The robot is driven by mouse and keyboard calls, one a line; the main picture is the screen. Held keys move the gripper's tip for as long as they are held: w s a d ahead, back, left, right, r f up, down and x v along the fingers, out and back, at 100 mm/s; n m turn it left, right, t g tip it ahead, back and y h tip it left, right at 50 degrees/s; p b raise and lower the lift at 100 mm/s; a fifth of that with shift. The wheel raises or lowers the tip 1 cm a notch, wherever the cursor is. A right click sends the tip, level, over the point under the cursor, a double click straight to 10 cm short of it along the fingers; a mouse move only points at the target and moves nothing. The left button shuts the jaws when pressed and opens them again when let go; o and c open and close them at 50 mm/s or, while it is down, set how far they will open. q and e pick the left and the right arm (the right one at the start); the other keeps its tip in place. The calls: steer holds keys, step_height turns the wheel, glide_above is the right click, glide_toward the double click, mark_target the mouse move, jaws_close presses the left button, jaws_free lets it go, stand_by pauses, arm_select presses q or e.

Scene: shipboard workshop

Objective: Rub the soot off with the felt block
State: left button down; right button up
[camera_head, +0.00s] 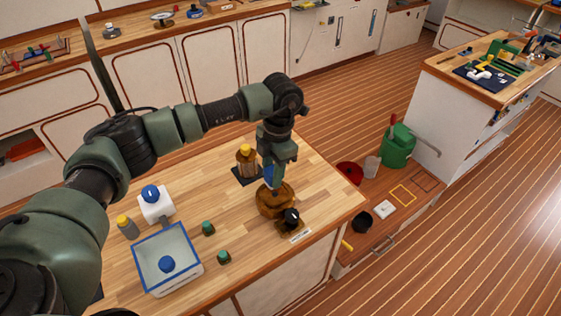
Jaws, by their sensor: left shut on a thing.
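My left gripper (273,180) reaches down over the right part of the wooden worktop. It is shut on a small blue piece (268,174), which I take to be the felt block; the fingers hide most of it. Just below it is a rounded amber-brown vessel (275,204) with a black round part (292,214) at its front. I cannot tell whether the block touches the vessel. Soot cannot be made out at this size. My right gripper is not in view.
A green can (397,147) stands beyond the right edge.

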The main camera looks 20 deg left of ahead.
mark_target(269, 169)
arm_select(q)
steer(key=shift+a+r, duration=0.2)
steer(key=shift+r, duration=0.35)
steer(key=shift+a+r+p, duration=0.3)
steer(key=shift+r+p, duration=0.25)
steer(key=shift+r, duration=0.4)
steer(key=shift+d+r, duration=0.15)
steer(key=shift+d, duration=0.1)
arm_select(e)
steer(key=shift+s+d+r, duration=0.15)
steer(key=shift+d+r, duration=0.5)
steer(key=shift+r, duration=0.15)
arm_select(q)
steer(key=shift+a, duration=0.1)
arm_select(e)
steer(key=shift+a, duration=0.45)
